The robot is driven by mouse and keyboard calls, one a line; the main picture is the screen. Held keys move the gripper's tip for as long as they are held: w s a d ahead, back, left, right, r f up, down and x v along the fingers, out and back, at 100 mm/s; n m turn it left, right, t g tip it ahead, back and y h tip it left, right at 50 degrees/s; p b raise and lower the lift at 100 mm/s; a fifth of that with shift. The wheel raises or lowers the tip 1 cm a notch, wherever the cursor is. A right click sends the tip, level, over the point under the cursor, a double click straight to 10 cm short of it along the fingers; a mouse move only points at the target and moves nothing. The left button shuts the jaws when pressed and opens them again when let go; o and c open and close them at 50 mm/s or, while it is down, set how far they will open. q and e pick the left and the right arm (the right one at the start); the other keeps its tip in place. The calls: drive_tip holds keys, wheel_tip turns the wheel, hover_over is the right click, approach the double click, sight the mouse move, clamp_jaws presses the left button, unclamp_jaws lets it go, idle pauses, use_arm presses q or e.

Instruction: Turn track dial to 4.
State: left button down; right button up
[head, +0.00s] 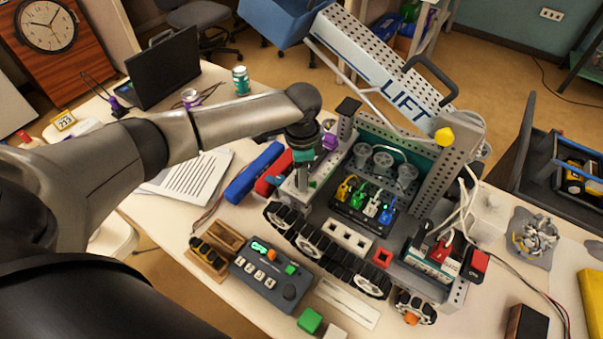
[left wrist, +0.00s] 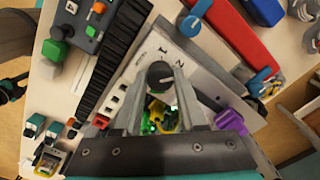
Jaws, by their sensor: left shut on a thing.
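The track dial (left wrist: 160,73) is a dark round knob on a light plate (left wrist: 205,68) in the left wrist view. The numerals 1 and 2 show on the plate beside it; any other numerals are hidden, and I cannot tell which one the dial points to. My left gripper (left wrist: 162,84) is shut on the dial, with one finger on each side. In the head view, my left gripper (head: 302,180) points down onto the plate at the left side of the robot on the table, and its wrist hides the dial. My right gripper is not in view.
The tracked robot (head: 350,220) carries a raised LIFT arm (head: 395,85) behind the gripper. A grey control box (head: 270,273) stands in front. A purple knob (head: 329,142) is near the wrist.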

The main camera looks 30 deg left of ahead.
use_arm(q)
drive_tip(key=m+p, duration=0.2)
drive_tip(key=m, duration=0.1)
drive_tip(key=shift+r+m+p, duration=0.1)
drive_tip(key=shift+m+p, duration=0.25)
drive_tip(key=shift+m, duration=0.05)
drive_tip(key=m+p, duration=0.1)
drive_tip(key=m, duration=0.1)
drive_tip(key=shift+m, duration=0.4)
drive_tip(key=m, duration=0.2)
drive_tip(key=shift+m+p, duration=0.3)
drive_tip(key=shift+p, duration=0.05)
drive_tip(key=m, duration=0.2)
drive_tip(key=shift+m, duration=0.4)
drive_tip(key=m, duration=0.3)
drive_tip(key=shift+m, duration=0.3)
drive_tip(key=m, duration=0.6)
drive_tip(key=shift+b, duration=0.4)
drive_tip(key=shift+m, duration=0.3)
